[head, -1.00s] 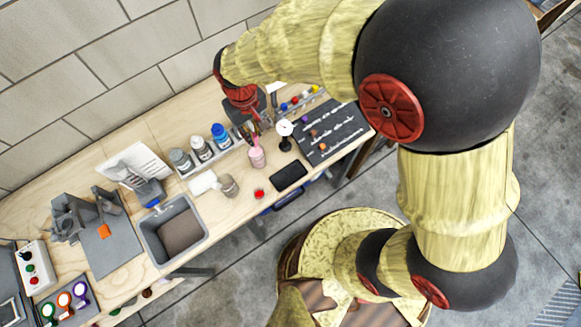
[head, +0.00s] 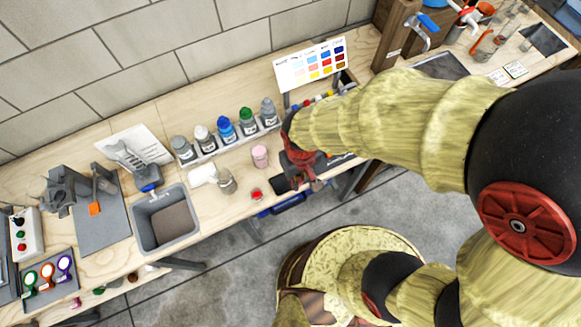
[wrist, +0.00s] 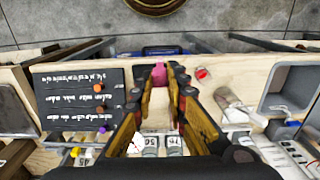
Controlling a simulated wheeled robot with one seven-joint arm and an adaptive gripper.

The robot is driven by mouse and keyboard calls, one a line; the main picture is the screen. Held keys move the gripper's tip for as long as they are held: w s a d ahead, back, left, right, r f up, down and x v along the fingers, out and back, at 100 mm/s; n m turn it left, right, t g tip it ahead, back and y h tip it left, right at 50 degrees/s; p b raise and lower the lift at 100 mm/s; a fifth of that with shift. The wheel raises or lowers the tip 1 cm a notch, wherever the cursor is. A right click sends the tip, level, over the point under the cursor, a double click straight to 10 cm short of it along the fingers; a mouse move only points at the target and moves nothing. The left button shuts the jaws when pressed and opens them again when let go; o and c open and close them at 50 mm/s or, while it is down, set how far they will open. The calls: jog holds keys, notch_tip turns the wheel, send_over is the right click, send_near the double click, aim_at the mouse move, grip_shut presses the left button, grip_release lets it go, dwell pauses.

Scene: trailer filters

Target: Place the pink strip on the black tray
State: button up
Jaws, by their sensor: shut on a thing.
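My gripper (head: 316,183) is over the front part of the workbench, right above or beside the black tray (head: 280,185). In the wrist view its fingers (wrist: 166,80) are nearly together, with the pink strip (wrist: 159,75) between their tips. The strip is small and cannot be made out in the head view. The tray is a flat dark rectangle near the bench's front edge, and my gripper hides much of it. I cannot tell whether the strip touches the tray.
Several capped bottles (head: 227,129) line the rack behind. A black labelled board (wrist: 72,95) lies beside the gripper. A grey basin (head: 168,219) is farther left.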

jog(key=w+a+f+b, duration=0.1)
jog(key=w+a+f, duration=0.2)
jog(key=w+f, duration=0.4)
jog(key=shift+w+f, duration=0.4)
jog(key=shift+f, duration=1.35)
jog(key=shift+a, duration=0.1)
jog(key=shift+f+b, duration=0.2)
jog(key=shift+b, duration=0.1)
jog(key=o, duration=0.8)
